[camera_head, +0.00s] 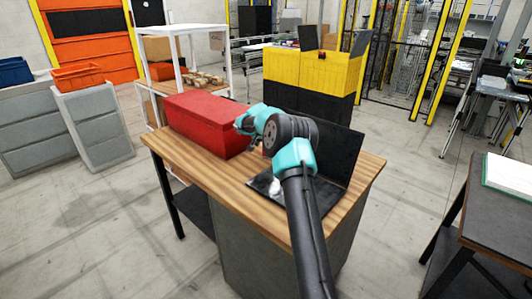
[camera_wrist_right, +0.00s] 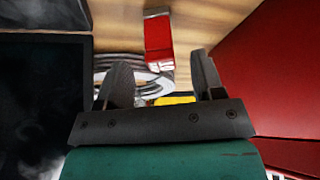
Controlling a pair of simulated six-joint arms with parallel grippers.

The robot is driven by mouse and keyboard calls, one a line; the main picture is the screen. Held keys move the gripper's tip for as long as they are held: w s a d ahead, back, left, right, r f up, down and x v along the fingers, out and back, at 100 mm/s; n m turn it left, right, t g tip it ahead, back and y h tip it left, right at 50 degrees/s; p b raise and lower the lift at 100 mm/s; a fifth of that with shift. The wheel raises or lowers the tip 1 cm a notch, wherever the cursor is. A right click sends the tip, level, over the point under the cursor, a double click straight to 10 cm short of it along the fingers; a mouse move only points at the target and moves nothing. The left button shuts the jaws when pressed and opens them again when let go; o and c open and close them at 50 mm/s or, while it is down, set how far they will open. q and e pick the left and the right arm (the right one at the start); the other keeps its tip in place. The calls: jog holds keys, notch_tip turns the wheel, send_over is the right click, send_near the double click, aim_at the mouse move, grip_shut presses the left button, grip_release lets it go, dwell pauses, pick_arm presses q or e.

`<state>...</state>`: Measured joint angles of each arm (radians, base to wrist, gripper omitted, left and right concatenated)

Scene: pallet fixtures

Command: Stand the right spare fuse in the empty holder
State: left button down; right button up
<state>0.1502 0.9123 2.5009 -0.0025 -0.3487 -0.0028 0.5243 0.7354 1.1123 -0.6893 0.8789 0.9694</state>
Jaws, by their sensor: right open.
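A red block with silvery end caps, which looks like a fuse (camera_wrist_right: 158,38), shows at the top middle of the right wrist view, over the wood. My right gripper (camera_wrist_right: 160,58) is open, its two dark fingers spread below and to either side of the fuse in the picture, with nothing held. Whether the fuse stands or lies is unclear. A stack of silvery rings (camera_wrist_right: 118,62) and a small yellow piece (camera_wrist_right: 175,100) show around and between the fingers. I cannot make out an empty holder. In the head view my right arm hides the fuse area. My left gripper is out of view.
The wooden bench (camera_head: 213,183) carries a large red box (camera_head: 205,118), which also rises close on the right in the wrist view (camera_wrist_right: 270,75). A black upright panel (camera_head: 340,150) stands at the bench's right. The bench's front left is clear.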

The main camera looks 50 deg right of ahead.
jog(key=x, duration=0.5)
jog(key=shift+a+f, duration=0.1)
dwell(0.3)
jog(key=c, duration=1.1)
jog(key=shift+r, duration=1.9)
jog(key=s+a, duration=0.3)
jog(key=a, duration=0.1)
jog(key=s+a+r, duration=0.1)
jog(key=s+a, duration=0.6)
jog(key=a, duration=0.1)
jog(key=shift+s+a+r, duration=0.15)
jog(key=shift+s, duration=0.05)
jog(key=shift+w+r, duration=0.1)
